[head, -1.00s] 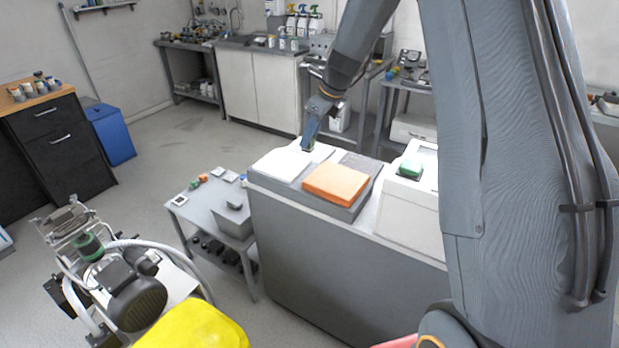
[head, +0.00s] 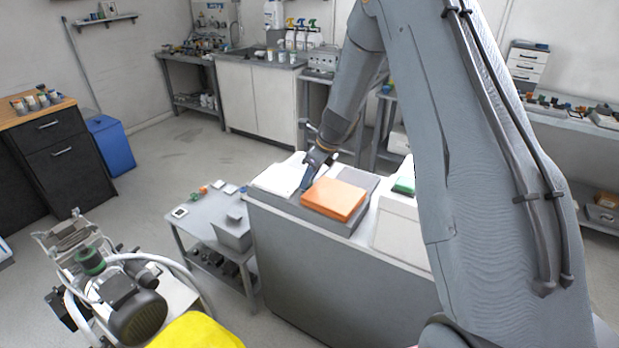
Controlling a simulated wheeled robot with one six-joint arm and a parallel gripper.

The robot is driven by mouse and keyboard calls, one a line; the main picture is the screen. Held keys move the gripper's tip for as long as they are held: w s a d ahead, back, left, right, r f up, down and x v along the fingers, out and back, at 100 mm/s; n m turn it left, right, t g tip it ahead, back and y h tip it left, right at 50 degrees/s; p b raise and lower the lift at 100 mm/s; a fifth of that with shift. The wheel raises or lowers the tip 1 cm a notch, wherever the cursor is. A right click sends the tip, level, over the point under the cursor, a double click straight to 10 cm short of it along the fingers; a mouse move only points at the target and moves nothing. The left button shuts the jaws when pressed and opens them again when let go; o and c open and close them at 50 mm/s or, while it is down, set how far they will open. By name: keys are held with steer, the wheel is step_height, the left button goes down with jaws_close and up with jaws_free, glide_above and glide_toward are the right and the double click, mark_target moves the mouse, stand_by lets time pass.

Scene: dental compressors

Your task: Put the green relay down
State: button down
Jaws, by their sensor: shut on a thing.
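My gripper (head: 307,187) reaches down over the work top, between the white pad (head: 278,178) and the orange pad (head: 333,199). It is shut on the green relay, which is too small and too covered by the fingers to make out. The fingertips are low, close to the left edge of the orange pad; I cannot tell whether they or the relay touch the surface.
The grey cabinet (head: 330,275) carries the pads and a grey mat (head: 358,178). A green block (head: 404,186) lies on a white box (head: 398,225) at the right. A low grey table (head: 203,222) with small parts stands left. A compressor (head: 138,310) is at front left.

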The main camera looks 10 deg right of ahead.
steer(key=shift+f, duration=0.15)
steer(key=c, duration=1.5)
jaws_free()
